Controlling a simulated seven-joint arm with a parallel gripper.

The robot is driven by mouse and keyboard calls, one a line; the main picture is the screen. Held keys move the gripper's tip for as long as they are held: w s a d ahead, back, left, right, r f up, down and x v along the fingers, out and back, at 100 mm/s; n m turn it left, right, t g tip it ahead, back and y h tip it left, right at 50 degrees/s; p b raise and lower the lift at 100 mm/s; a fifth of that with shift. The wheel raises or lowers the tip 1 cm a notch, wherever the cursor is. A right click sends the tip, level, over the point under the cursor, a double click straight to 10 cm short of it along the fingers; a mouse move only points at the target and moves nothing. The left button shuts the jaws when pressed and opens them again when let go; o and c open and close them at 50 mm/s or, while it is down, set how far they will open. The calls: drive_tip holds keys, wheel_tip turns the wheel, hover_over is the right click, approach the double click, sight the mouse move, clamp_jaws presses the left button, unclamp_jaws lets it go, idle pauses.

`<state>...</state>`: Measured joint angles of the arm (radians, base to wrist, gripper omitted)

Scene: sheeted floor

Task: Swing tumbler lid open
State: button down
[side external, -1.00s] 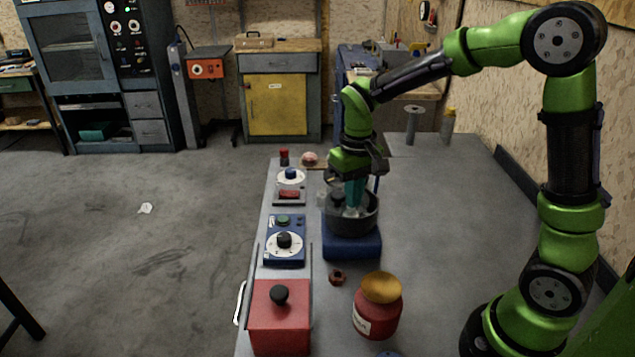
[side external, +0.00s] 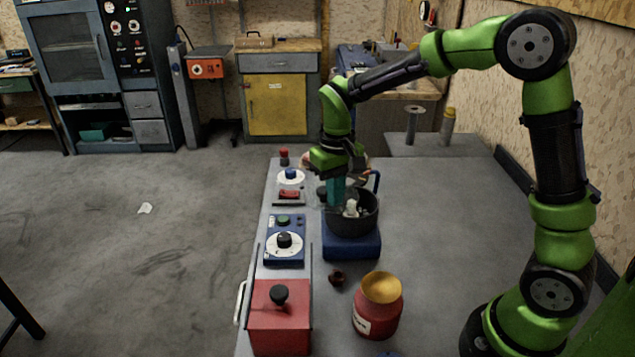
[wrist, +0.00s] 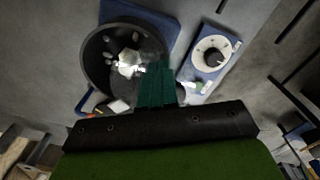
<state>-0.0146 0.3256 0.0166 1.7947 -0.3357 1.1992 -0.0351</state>
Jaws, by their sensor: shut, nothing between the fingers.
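The tumbler is a dark round drum (side external: 352,228) on a blue base (side external: 351,246), with a blue handle standing at its back right. Its wide mouth shows several pale pieces inside, one of them larger and white (wrist: 129,64). A dark lid part (side external: 322,193) shows at the drum's left rim, mostly hidden by my fingers, so its exact angle cannot be told. My gripper (side external: 337,203) has its teal fingers shut and empty, pointing down at the left rim. In the wrist view the fingertips (wrist: 160,68) lie over the drum's edge.
A blue dial box (side external: 285,250) stands left of the tumbler, with a red-switch box (side external: 289,196) behind it. The bench's right side is clear.

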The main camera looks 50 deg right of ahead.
sight(311, 194)
drive_tip(key=shift+w, duration=0.1)
drive_tip(key=shift+w+a, duration=0.15)
drive_tip(key=shift+w, duration=0.4)
drive_tip(key=shift+w+a, duration=0.15)
drive_tip(key=shift+w, duration=0.45)
drive_tip(key=shift+w+a, duration=0.1)
drive_tip(key=shift+w, duration=0.9)
drive_tip(key=shift+w+d, duration=0.2)
drive_tip(key=shift+w, duration=0.9)
